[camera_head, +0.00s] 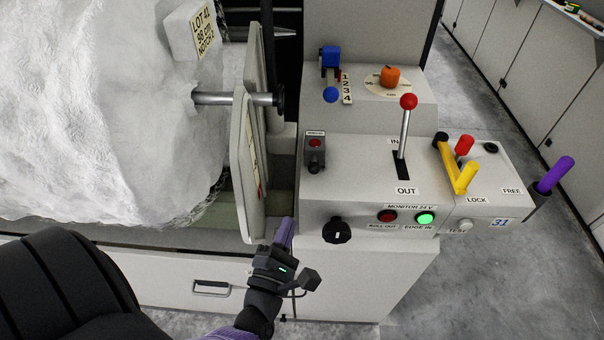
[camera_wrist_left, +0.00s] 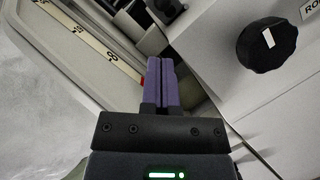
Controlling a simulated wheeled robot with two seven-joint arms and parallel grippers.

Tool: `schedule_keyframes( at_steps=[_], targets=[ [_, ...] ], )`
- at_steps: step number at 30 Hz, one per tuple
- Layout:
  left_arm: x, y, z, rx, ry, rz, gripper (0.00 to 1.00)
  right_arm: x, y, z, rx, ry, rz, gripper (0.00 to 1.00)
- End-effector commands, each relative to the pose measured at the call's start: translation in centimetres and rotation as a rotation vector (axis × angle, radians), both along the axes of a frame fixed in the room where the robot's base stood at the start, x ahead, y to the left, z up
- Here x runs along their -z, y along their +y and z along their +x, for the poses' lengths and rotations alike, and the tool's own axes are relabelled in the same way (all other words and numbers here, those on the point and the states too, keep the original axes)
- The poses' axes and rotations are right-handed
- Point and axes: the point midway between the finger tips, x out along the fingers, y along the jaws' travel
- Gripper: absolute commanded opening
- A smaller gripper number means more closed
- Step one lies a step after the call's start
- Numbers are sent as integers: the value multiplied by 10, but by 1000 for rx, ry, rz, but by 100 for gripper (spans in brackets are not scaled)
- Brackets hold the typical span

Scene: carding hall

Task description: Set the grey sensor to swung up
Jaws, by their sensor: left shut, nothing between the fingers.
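The grey sensor appears to be the small dark grey box (camera_head: 315,146) with a red round face, on the left edge of the console top below a tiny label. A darker part sits at its lower end; I cannot tell its swing position for sure. My left gripper (camera_head: 287,226) is shut and empty, with purple fingers pointing up, below and left of the sensor and apart from it. In the left wrist view the shut fingers (camera_wrist_left: 162,62) point toward the gap between a scaled pale panel and the console. Dark parts at that view's top are too cropped to name. My right gripper is not in view.
A black knob (camera_head: 337,230) on the console front is right of my left gripper. A pale upright panel (camera_head: 247,165) stands close on its left, before a large white fibre roll (camera_head: 90,110). The console also carries a red-balled lever (camera_head: 406,125) and a yellow handle (camera_head: 456,172).

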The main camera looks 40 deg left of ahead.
Motion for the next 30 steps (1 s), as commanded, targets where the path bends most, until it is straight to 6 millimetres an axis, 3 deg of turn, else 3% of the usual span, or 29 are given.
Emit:
schedule_keyframes(
  at_steps=[9, 15, 30],
  targets=[
    [-11, 18, 56, -1, -3, 4, 0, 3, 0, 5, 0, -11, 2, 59],
    [-16, 26, 82, 0, 0, 2, 0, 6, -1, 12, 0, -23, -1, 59],
    [-18, 29, 90, 0, 3, 5, 0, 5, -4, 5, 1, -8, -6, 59]
  ],
)
